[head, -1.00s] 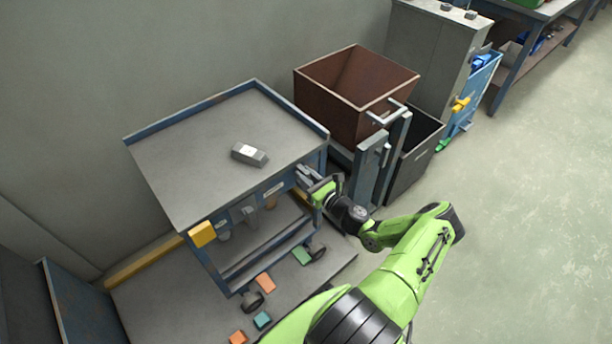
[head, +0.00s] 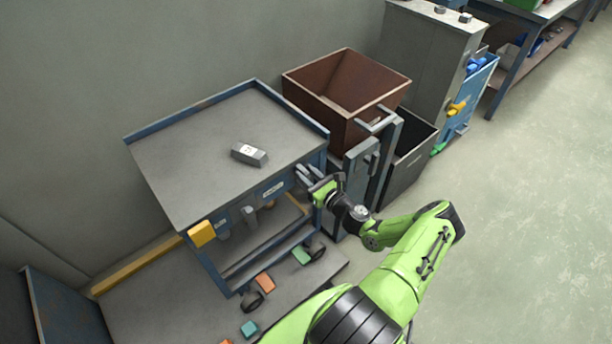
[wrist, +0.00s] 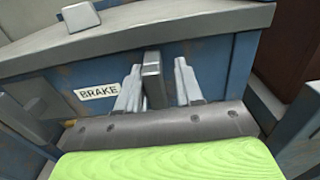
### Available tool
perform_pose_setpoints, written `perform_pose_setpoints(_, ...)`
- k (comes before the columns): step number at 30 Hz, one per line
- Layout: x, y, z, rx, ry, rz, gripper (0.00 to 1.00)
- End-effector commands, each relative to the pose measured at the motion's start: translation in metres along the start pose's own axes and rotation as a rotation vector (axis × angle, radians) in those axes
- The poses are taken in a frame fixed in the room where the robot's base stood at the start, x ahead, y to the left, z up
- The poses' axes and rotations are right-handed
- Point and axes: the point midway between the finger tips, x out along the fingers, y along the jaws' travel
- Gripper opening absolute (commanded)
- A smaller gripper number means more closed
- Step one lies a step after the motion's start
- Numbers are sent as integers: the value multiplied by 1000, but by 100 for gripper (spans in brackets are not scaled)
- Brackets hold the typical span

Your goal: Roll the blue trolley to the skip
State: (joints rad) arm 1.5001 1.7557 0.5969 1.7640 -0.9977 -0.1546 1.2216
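The blue trolley (head: 160,185), with a flat grey top, stands at left centre in the head view. My gripper (head: 309,177) is at its front right corner. In the wrist view my gripper (wrist: 158,88) has its fingers on either side of an upright grey grip (wrist: 153,75) on the trolley's blue edge, right of a BRAKE label (wrist: 97,91). A thin gap seems to show at the right finger. The rust-brown skip (head: 330,112) stands on a blue-grey frame just right of the trolley. The trolley's far wheels are hidden.
A grey block (head: 249,154) lies on the trolley top. Coloured pieces, including an orange one (head: 265,283), lie on the grey floor area below. A dark bin (head: 408,165) and grey cabinet (head: 430,55) stand right of the skip. Open floor lies at the right.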

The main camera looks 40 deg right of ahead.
Motion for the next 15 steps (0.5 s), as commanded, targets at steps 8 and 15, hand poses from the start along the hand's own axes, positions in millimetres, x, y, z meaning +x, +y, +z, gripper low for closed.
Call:
perform_pose_setpoints(8,0,1,0,0,-1,3,45)
perform_pose_setpoints(15,-26,0,2,4,1,0,45)
